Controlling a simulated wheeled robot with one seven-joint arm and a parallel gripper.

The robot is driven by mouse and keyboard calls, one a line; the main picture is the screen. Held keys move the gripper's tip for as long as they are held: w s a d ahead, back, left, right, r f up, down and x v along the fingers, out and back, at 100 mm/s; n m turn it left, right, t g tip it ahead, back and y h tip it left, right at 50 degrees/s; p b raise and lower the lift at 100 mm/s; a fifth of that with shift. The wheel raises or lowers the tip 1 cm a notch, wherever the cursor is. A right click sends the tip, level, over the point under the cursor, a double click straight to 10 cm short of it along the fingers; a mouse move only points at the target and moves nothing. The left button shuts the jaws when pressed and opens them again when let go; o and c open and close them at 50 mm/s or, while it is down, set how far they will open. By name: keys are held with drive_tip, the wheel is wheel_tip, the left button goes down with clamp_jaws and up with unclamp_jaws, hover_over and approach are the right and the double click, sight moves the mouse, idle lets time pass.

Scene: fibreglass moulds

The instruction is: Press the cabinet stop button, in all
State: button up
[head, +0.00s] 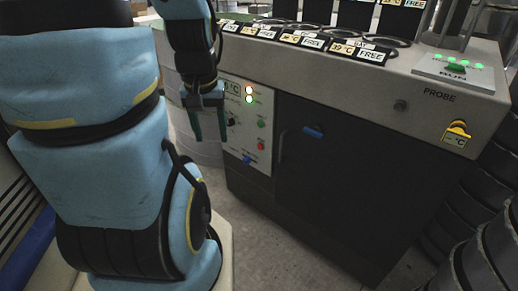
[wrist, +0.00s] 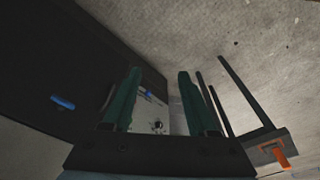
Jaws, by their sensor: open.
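The cabinet's white control panel (head: 246,125) is on the left of its front in the head view. A small red button (head: 261,146) sits low on its right side, below a green button (head: 261,124). I cannot read their labels. My gripper (head: 208,138) points down, open and empty, at the panel's left edge, left of the red button and apart from it. In the wrist view, its two green fingers (wrist: 160,72) are spread, with part of the panel (wrist: 151,104) and a black knob (wrist: 157,126) between them. I cannot make out the red button there.
The dark cabinet door (head: 335,180) has a blue-tipped handle (head: 313,132) sticking out right of the panel. A yellow probe (head: 457,132) hangs at the far right. Stacked drums (head: 485,250) stand at the lower right. The floor (head: 265,250) before the cabinet is clear.

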clamp_jaws()
idle(1.4)
